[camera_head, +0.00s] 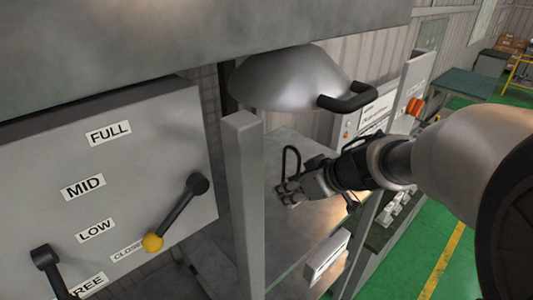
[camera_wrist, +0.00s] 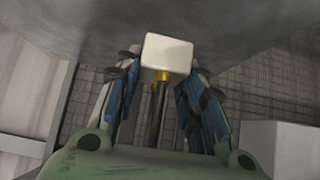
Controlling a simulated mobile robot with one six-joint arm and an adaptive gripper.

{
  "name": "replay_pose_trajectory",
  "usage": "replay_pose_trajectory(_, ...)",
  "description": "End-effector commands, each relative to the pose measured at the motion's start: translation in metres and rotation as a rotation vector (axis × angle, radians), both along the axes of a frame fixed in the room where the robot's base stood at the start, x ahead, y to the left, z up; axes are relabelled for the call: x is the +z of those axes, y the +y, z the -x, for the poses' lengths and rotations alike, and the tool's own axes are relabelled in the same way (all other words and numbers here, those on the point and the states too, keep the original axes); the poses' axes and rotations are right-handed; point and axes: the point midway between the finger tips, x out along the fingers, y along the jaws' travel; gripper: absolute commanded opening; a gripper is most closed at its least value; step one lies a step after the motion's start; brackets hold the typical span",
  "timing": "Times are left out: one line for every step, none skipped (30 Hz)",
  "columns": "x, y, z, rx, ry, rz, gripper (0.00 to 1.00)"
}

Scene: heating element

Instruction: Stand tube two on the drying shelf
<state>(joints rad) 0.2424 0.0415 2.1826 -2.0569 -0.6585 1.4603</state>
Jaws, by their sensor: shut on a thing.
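My gripper (camera_head: 288,192) reaches in from the right, over a grey flat surface (camera_head: 325,224), in the head view. A thin black loop (camera_head: 291,160) rises beside its fingertips. In the wrist view my gripper (camera_wrist: 164,75) is shut on a piece with a pale block end (camera_wrist: 167,54), brass collars and dark thin rods, which I take for tube two. No number shows on it. The fingers stand on both sides of it. I cannot tell whether it touches the surface below. No label marks the drying shelf; the grey surface may be it.
A grey post (camera_head: 244,200) stands left of my gripper. A metal hood (camera_head: 285,78) with a black handle (camera_head: 347,97) hangs above. At left, a panel (camera_head: 100,160) carries levers and labels FULL, MID and LOW. Pale blocks (camera_head: 397,207) stand in a row at right.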

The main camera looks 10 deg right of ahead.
Motion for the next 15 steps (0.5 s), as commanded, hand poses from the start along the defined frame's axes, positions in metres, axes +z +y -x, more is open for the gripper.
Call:
replay_pose_trajectory(-0.012,0.0,0.0,-0.001,0.001,-0.001,0.08)
replay_pose_trajectory(-0.016,0.0,0.0,-0.001,0.0,0.0,0.08)
replay_pose_trajectory(-0.019,0.0,0.0,-0.002,0.0,-0.001,0.08)
replay_pose_trajectory(-0.021,0.0,0.0,-0.002,0.0,-0.001,0.08)
replay_pose_trajectory(-0.023,0.0,0.0,-0.001,-0.001,-0.001,0.08)
replay_pose_trajectory(-0.027,0.0,0.0,-0.001,0.0,0.001,0.08)
replay_pose_trajectory(-0.031,0.0,0.0,-0.002,0.0,-0.001,0.08)
replay_pose_trajectory(-0.036,0.0,0.0,-0.001,0.0,-0.002,0.08)
replay_pose_trajectory(-0.044,0.0,0.0,-0.001,0.0,-0.001,0.08)
replay_pose_trajectory(-0.049,0.0,0.0,-0.002,0.002,-0.001,0.08)
replay_pose_trajectory(-0.055,0.0,0.0,-0.002,0.001,0.0,0.08)
replay_pose_trajectory(-0.061,0.0,0.0,-0.002,0.001,0.0,0.08)
replay_pose_trajectory(-0.065,0.0,0.0,-0.002,0.0,-0.001,0.08)
replay_pose_trajectory(-0.068,0.0,0.0,-0.002,0.0,-0.001,0.08)
replay_pose_trajectory(-0.071,0.0,0.0,-0.002,0.0,0.001,0.08)
